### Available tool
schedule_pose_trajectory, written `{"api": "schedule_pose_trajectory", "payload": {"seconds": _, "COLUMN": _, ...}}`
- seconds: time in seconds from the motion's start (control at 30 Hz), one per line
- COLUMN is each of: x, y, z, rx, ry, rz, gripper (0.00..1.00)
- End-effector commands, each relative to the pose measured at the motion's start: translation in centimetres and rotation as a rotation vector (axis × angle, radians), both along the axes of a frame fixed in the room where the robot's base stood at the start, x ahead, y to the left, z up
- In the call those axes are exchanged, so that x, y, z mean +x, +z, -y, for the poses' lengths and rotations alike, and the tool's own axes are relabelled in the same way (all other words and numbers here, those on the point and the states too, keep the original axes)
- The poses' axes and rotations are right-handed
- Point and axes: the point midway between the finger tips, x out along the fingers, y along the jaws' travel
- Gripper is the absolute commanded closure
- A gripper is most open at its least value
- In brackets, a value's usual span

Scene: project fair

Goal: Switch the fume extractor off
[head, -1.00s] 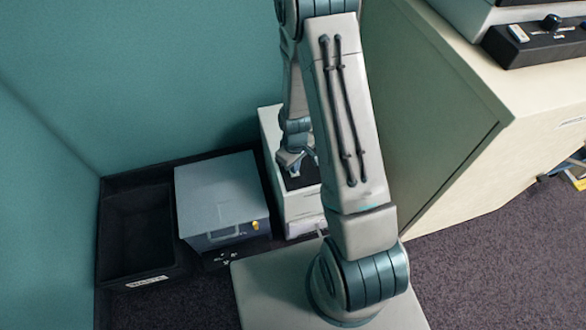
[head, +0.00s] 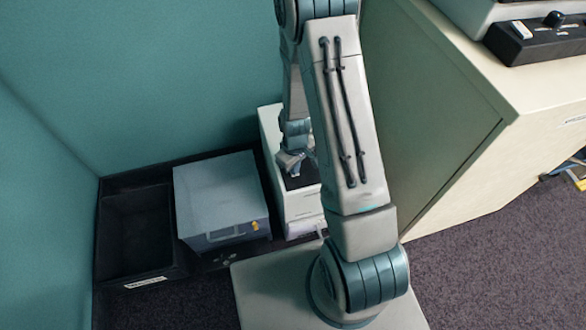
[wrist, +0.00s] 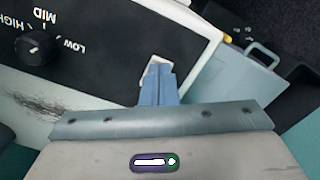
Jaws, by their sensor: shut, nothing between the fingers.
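A white box-shaped unit (head: 297,207) with a black top panel stands on the floor by the teal wall; I take it for the fume extractor, though no name is readable. In the wrist view its black panel (wrist: 95,62) carries a round knob (wrist: 36,47) marked LOW, MID and HIGH, and a white rocker switch (wrist: 152,70). My gripper (wrist: 158,72) is shut and empty, with its fingertips over the switch and partly hiding it. I cannot tell contact or the switch's position. In the head view my gripper (head: 291,165) is low over the panel.
A grey case (head: 220,198) with a handle and yellow latch stands just left of the unit. A black open bin (head: 137,235) is further left. A pale cabinet (head: 470,150) rises at right, bearing another device with a black knob panel (head: 540,42). Dark carpet is free at lower right.

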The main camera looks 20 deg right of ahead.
Motion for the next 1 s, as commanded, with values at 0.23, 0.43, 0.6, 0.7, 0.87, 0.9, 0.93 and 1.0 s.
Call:
{"api": "schedule_pose_trajectory", "payload": {"seconds": 0.23, "x": 0.0, "y": -0.4, "z": 0.0, "rx": 0.0, "ry": 0.0, "rz": 0.0, "gripper": 1.0}}
{"api": "schedule_pose_trajectory", "payload": {"seconds": 0.43, "x": 0.0, "y": 0.4, "z": 0.0, "rx": 0.0, "ry": 0.0, "rz": 0.001, "gripper": 1.0}}
{"api": "schedule_pose_trajectory", "payload": {"seconds": 0.6, "x": 0.0, "y": 1.8, "z": 0.0, "rx": 0.0, "ry": 0.0, "rz": 0.001, "gripper": 1.0}}
{"api": "schedule_pose_trajectory", "payload": {"seconds": 0.7, "x": 0.0, "y": 2.6, "z": 0.0, "rx": 0.0, "ry": 0.0, "rz": 0.001, "gripper": 1.0}}
{"api": "schedule_pose_trajectory", "payload": {"seconds": 0.87, "x": 0.0, "y": 3.9, "z": 0.0, "rx": 0.0, "ry": 0.0, "rz": 0.001, "gripper": 1.0}}
{"api": "schedule_pose_trajectory", "payload": {"seconds": 0.9, "x": 0.0, "y": 4.2, "z": 0.0, "rx": 0.0, "ry": 0.0, "rz": 0.001, "gripper": 1.0}}
{"api": "schedule_pose_trajectory", "payload": {"seconds": 0.93, "x": 0.0, "y": 4.4, "z": 0.0, "rx": 0.0, "ry": 0.0, "rz": 0.001, "gripper": 1.0}}
{"api": "schedule_pose_trajectory", "payload": {"seconds": 1.0, "x": 0.0, "y": 5.0, "z": 0.0, "rx": 0.0, "ry": 0.0, "rz": 0.001, "gripper": 1.0}}
